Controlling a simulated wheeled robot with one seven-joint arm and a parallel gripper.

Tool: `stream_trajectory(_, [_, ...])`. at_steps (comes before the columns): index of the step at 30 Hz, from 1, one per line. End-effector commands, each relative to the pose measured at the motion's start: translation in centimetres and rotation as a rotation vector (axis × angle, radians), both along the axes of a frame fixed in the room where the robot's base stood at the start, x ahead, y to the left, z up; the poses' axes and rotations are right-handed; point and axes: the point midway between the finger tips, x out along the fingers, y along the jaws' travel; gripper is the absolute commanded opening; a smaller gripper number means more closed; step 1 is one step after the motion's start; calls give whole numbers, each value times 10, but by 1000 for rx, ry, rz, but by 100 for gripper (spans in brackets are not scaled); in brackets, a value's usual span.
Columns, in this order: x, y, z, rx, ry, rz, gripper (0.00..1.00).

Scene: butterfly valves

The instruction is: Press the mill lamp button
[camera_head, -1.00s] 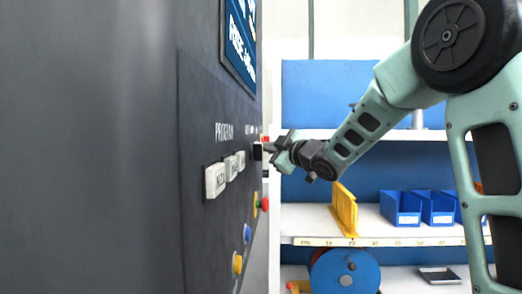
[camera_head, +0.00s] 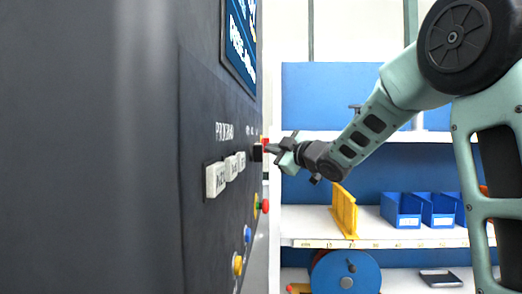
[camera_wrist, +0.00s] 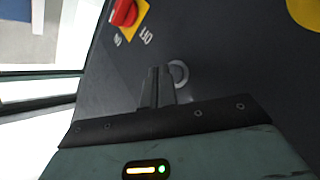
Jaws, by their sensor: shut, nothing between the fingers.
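A dark machine control panel (camera_head: 205,120) stands at the left, seen almost edge-on in the head view. My gripper (camera_head: 270,149) is shut and empty, its tips pointing left at the panel's far part beside a small black control (camera_head: 258,152). In the wrist view my gripper (camera_wrist: 160,72) shows its closed fingers over the dark panel face. A round grey ring (camera_wrist: 179,73) lies just right of the fingertips, partly hidden by them. I cannot tell whether the tips touch the panel. No label reading mill lamp is legible, so I cannot tell which button it is.
A red rotary switch (camera_wrist: 124,12) on a yellow plate marked ON and OFF is above the fingers. White program buttons (camera_head: 215,180) and coloured buttons (camera_head: 237,265) sit on the panel. Shelves with blue bins (camera_head: 401,209) and a yellow rack (camera_head: 344,210) stand behind.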

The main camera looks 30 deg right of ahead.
Motion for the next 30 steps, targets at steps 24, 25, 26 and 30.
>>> stream_trajectory(24, [-32,-46,0,0,0,0,0])
stream_trajectory(25, [-31,-46,0,0,0,0,0])
stream_trajectory(26, [-31,-46,0,0,-1,-1,0])
stream_trajectory(30, [-31,-46,0,0,-1,-1,0])
